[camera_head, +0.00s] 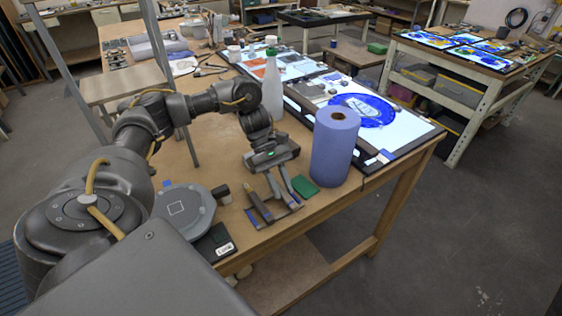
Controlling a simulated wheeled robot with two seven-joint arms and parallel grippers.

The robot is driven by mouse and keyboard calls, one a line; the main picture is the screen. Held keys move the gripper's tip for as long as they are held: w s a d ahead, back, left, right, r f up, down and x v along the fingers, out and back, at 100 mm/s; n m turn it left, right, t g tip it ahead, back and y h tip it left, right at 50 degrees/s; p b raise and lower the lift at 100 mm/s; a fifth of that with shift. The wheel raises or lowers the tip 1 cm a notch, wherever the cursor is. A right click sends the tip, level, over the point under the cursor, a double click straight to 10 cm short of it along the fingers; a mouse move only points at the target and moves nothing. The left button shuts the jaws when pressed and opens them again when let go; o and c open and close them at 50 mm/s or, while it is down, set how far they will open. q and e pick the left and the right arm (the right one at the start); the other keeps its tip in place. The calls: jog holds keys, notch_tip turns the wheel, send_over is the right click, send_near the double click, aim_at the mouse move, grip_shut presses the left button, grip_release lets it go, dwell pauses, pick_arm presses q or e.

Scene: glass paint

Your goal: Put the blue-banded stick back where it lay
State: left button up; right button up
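My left gripper (284,191) comes in from the left and points down over a small dark holder (279,218) near the front of the wooden table. Its two fingers look spread apart. Short stick-like pieces with blue marks lie at the holder, and a brown-grey stick (259,207) stands out on its left side. The fingers overlap this cluster, so I cannot tell which piece bears the blue band or whether a finger touches it. My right gripper is not in view.
A blue paper roll (335,145) stands right of the gripper, with a green pad (305,187) beside it. A white bottle (272,88) stands behind. A lit panel (405,133) lies at right. A round grey device (184,208) and a black scale-like box (214,243) are left.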

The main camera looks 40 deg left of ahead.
pick_arm(q)
jog(key=o, duration=0.4)
